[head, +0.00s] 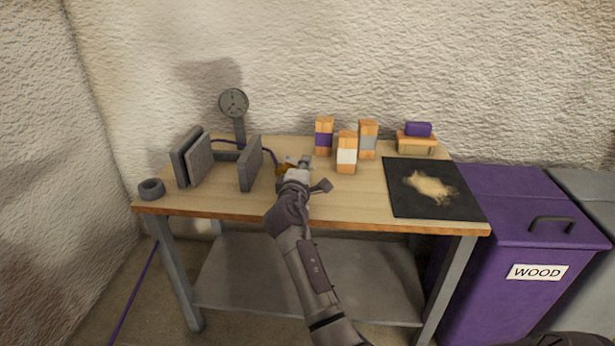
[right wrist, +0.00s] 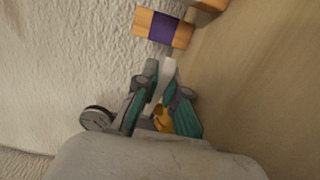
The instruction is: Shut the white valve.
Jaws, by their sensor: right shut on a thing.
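The valve has a brass-coloured body (head: 282,169) on the workbench, at the end of a purple hose. In the head view my right gripper (head: 300,167) covers much of it. In the right wrist view a white lever (right wrist: 169,71) sticks out between the fingertips of my right gripper (right wrist: 168,88), and part of the brass body (right wrist: 165,121) shows between the fingers. My right gripper is shut on the white lever. The lever's angle to the body is hard to tell.
A grey clamp (head: 250,164) and a round gauge (head: 234,103) stand left of the valve. Several wooden blocks with coloured bands (head: 347,156) stand close on the right. A black mat (head: 408,205) with sawdust lies farther right. The bench's front middle-right is clear.

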